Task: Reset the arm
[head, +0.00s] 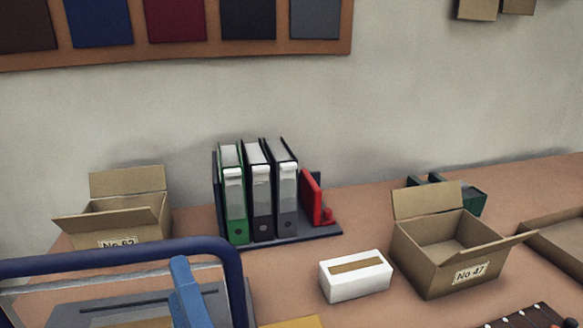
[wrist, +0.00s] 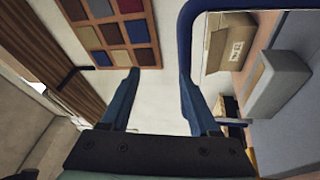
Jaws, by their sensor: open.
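My gripper (wrist: 158,72) shows in the wrist view with its two blue fingers spread apart. Nothing is between them; the wall and a board of coloured swatches (wrist: 120,32) lie beyond. A blue tube frame (wrist: 186,30) passes close by the right finger in that view; I cannot tell whether they touch. In the head view a lighter blue bar stands in front of the same frame (head: 110,258) at the lower left; I cannot tell whether it is a finger of mine. The rest of my arm is not clearly seen.
On the table (head: 300,290) stand open cardboard boxes No 62 (head: 135,218) and No 47 (head: 430,265), a white box (head: 356,277) and upright binders (head: 262,195) with a red bookend (head: 313,198). A grey device (head: 90,308) lies behind the frame. Bare tabletop lies around the white box.

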